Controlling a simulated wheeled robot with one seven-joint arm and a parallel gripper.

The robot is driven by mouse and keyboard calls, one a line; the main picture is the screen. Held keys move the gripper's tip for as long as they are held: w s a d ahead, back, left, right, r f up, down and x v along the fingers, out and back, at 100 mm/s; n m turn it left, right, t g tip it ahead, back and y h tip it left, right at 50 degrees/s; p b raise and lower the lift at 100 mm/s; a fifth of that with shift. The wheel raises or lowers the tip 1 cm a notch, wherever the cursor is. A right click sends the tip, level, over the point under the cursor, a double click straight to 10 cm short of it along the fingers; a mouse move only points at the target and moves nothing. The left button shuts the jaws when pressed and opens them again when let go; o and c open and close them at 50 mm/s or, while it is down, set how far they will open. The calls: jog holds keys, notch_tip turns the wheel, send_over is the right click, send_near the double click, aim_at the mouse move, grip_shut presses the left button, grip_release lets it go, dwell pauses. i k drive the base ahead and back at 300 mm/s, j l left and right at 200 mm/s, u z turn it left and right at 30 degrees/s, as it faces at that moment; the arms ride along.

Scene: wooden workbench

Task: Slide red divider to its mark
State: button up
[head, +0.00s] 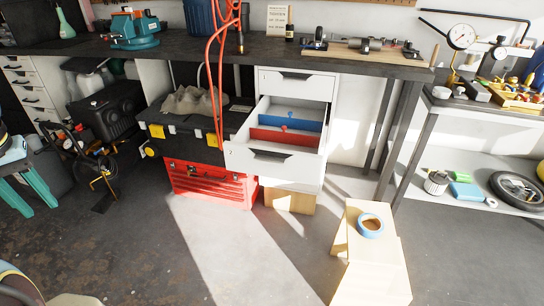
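The red divider (272,135) stands across the inside of an open white drawer (262,158), nearer the drawer's front. A small red knob (284,128) shows at its top. A blue divider (308,125) with a small blue knob stands behind it, farther back in the drawer. The two dividers look roughly parallel, with a narrow gap between them. I cannot make out a mark for the red divider at this size. The drawer floor is mostly hidden by the drawer front. My gripper is not in view.
The drawer is pulled out from a white cabinet (298,84) under the dark workbench (180,47). Red hoses (217,75) hang left of it, above a red toolbox (208,184). A wooden step (369,245) bearing blue tape (370,226) stands at right. The floor in front is open.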

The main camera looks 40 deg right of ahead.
aim_at(283, 137)
jog(key=i+l+z, duration=0.25)
jog(key=l, duration=0.25)
jog(key=i+l+z, duration=0.25)
jog(key=l, duration=0.25)
jog(key=i, duration=0.1)
